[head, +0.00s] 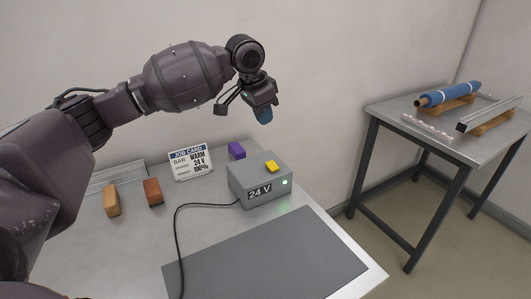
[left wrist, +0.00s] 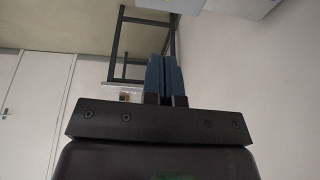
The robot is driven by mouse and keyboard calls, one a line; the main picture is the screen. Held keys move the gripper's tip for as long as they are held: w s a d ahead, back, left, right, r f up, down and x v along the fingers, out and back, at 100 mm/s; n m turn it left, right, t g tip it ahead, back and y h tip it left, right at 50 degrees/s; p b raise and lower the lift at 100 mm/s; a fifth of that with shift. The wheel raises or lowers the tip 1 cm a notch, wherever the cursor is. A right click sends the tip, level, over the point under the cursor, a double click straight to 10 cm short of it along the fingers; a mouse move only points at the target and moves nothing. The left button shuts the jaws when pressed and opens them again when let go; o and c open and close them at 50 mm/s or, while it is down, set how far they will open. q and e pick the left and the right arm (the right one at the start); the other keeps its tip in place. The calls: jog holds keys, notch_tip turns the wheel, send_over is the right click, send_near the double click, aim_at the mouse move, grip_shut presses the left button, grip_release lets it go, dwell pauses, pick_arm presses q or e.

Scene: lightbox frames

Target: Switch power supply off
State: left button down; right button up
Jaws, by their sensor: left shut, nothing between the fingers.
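The power supply (head: 260,182) is a grey box marked "24 V" on the metal table. A yellow button (head: 271,167) sits on its top, and a green light (head: 285,182) glows on its front. A black cable (head: 178,232) runs from its left side to the table's front. My left gripper (head: 265,116) hangs above the box, clear of it, with blue fingertips shut and empty. In the left wrist view the fingers (left wrist: 163,75) show side by side. A grey surface is partly in view at that view's top edge. My right gripper is not in view.
Orange (head: 111,201), brown (head: 153,191) and purple (head: 236,150) blocks stand nearby. A dark grey mat (head: 270,262) lies in front. A side table (head: 450,148) at right holds a blue roll (head: 450,93).

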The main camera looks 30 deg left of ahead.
pick_arm(q)
jog(key=shift+s, duration=0.2)
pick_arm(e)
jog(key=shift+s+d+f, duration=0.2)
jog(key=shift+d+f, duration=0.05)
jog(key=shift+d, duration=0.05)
pick_arm(q)
jog(key=b, duration=0.3)
send_near(273, 163)
jog(key=x, duration=0.6)
jog(key=shift+w+f, duration=0.15)
jog(key=shift+w, duration=0.1)
jog(key=shift+f, duration=0.25)
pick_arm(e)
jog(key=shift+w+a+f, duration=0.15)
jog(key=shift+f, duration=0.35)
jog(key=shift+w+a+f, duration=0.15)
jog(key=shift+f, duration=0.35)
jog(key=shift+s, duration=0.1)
